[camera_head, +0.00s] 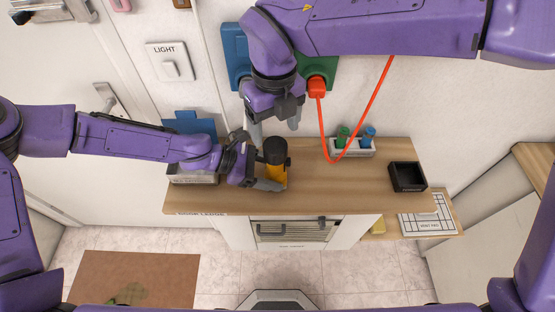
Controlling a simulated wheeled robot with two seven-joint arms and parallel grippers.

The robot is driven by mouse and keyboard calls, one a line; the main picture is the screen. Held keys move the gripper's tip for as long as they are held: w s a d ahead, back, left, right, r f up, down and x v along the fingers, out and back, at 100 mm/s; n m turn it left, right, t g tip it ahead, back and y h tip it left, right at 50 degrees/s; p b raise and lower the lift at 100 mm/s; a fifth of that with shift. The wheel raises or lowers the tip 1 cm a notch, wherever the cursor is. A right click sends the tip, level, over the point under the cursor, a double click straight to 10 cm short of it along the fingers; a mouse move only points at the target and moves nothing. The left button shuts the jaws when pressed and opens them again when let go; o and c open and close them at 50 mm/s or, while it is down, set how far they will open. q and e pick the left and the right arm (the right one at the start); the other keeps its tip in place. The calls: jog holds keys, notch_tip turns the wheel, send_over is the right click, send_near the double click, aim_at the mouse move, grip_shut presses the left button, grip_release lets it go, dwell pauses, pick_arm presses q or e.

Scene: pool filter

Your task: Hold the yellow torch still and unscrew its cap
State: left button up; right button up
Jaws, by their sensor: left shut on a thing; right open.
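The yellow torch (274,174) stands upright on the wooden counter, left of its middle. Its black cap (275,150) is on top. My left gripper (272,176) comes in from the left and is shut on the yellow body below the cap. Its fingers partly hide the torch. My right gripper (275,122) hangs above the cap, pointing down and open, with its fingers apart. It looks empty and clear of the cap, though the exact gap is hard to tell from above.
A white holder (351,152) with green and blue items stands at the counter's back, with a red cable (362,122) hanging over it from a red plug (317,86). A black open box (407,177) sits at the right. The counter (340,192) is clear between torch and box.

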aim_at(275, 145)
jog(key=shift+w+a+r+m, duration=0.1)
jog(key=shift+a+r+m, duration=0.1)
jog(key=shift+r+m, duration=0.4)
jog(key=shift+w+a+r+m, duration=0.15)
jog(key=shift+r+m, duration=0.25)
jog(key=shift+r, duration=0.25)
jog(key=f+m, duration=0.2)
jog(key=m, duration=0.1)
jog(key=f+m, duration=0.2)
jog(key=m, duration=0.1)
jog(key=f+m, duration=0.2)
jog(key=m, duration=0.1)
jog(key=shift+s+d+f, duration=0.2)
jog(key=shift+d+f, duration=0.1)
jog(key=shift+d, duration=0.05)
